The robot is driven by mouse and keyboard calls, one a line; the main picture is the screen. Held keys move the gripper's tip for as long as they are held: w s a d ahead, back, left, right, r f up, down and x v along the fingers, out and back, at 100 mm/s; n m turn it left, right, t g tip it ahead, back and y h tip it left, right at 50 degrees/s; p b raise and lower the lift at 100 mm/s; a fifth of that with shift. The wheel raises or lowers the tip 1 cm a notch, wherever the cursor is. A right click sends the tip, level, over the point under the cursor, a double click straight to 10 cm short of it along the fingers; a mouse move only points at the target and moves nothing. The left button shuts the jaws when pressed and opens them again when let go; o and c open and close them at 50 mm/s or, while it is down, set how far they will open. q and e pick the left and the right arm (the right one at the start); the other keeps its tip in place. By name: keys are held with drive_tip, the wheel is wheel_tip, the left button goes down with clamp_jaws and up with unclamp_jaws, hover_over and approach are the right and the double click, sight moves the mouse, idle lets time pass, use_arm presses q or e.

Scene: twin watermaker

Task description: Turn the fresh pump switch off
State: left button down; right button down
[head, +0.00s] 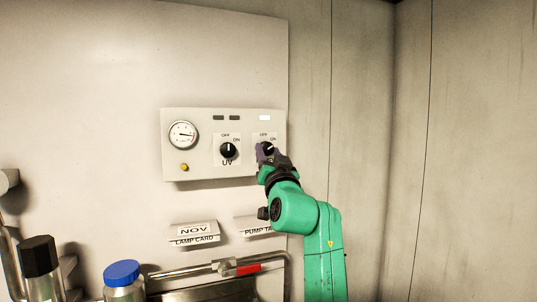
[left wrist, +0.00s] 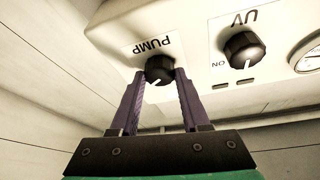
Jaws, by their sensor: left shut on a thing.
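The pump switch is a black round knob (left wrist: 159,69) with a white pointer, under an upside-down PUMP label in the left wrist view. Its pointer tilts toward the ON side. In the head view the pump knob (head: 268,147) is partly hidden by my gripper. My left gripper (head: 269,156) has its purple fingers on either side of this knob and is shut on it. The fingers also show in the left wrist view (left wrist: 160,76). My right gripper is in neither view.
The UV knob (head: 228,150) sits left of the pump knob on the white control box (head: 200,168), its pointer at OFF. A gauge (head: 183,134) is farther left. A white lamp (head: 265,117) glows above the pump. Card holders (head: 194,236), pipes and bottles (head: 122,273) are below.

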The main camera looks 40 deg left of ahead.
use_arm(q)
drive_tip(key=shift+f+n+b, duration=0.2)
drive_tip(key=shift+n+b, duration=0.1)
drive_tip(key=shift+b, duration=0.15)
drive_tip(key=n+g+y+b, duration=0.1)
drive_tip(key=n+b, duration=0.2)
drive_tip(key=shift+w+f+n+g+b, duration=0.1)
drive_tip(key=shift+f+n+g+b, duration=0.05)
drive_tip(key=shift+n+g+b, duration=0.25)
drive_tip(key=n+g+y+b, duration=0.1)
drive_tip(key=n, duration=0.1)
drive_tip(key=shift+n, duration=0.3)
drive_tip(key=n+g, duration=0.1)
drive_tip(key=n, duration=0.1)
drive_tip(key=n+g, duration=0.1)
drive_tip(key=n, duration=0.1)
drive_tip(key=shift+w+r+y, duration=0.15)
drive_tip(key=shift+r+y, duration=0.15)
drive_tip(key=shift+r, duration=0.05)
drive_tip(key=n+g, duration=0.2)
drive_tip(key=n, duration=0.1)
drive_tip(key=shift+w+d+r+p, duration=0.1)
drive_tip(key=shift+d+p, duration=0.05)
drive_tip(key=shift+p, duration=0.15)
drive_tip(key=shift+n+g+p, duration=0.45)
drive_tip(key=shift+n+g, duration=0.35)
drive_tip(key=shift+n, duration=0.9)
